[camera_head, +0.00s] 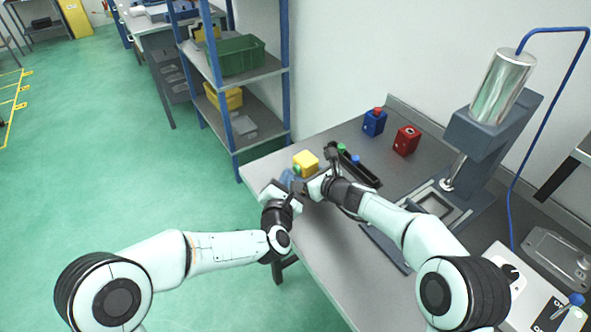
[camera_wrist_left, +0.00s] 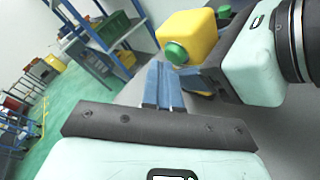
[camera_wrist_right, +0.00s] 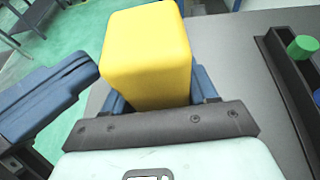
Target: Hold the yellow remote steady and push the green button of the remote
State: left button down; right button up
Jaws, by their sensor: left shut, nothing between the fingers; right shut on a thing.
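The yellow remote (camera_head: 306,161) is a yellow box near the left end of the grey bench. Its green button (camera_wrist_left: 177,53) faces my left gripper in the left wrist view. My right gripper (camera_wrist_right: 160,98) is shut on the yellow remote (camera_wrist_right: 148,50), with its blue fingers on either side. My left gripper (camera_head: 287,178) is shut and empty; its blue fingertips (camera_wrist_left: 163,75) are close beside the green button, just below it in the left wrist view. I cannot tell whether they touch. The button is hidden in the right wrist view.
A dark tray (camera_head: 362,172) with a green and a blue cap stands right of the remote. A blue box (camera_head: 374,123) and a red box (camera_head: 406,141) stand behind. A press (camera_head: 482,140) is at the right. A shelf rack (camera_head: 235,90) stands beyond the bench's left end.

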pick_arm(q)
jog(key=shift+s+a, duration=0.2)
jog(key=shift+a, duration=0.1)
jog(key=shift+s+a, duration=1.65)
jog(key=shift+a, duration=0.3)
pick_arm(e)
jog(key=o, duration=1.2)
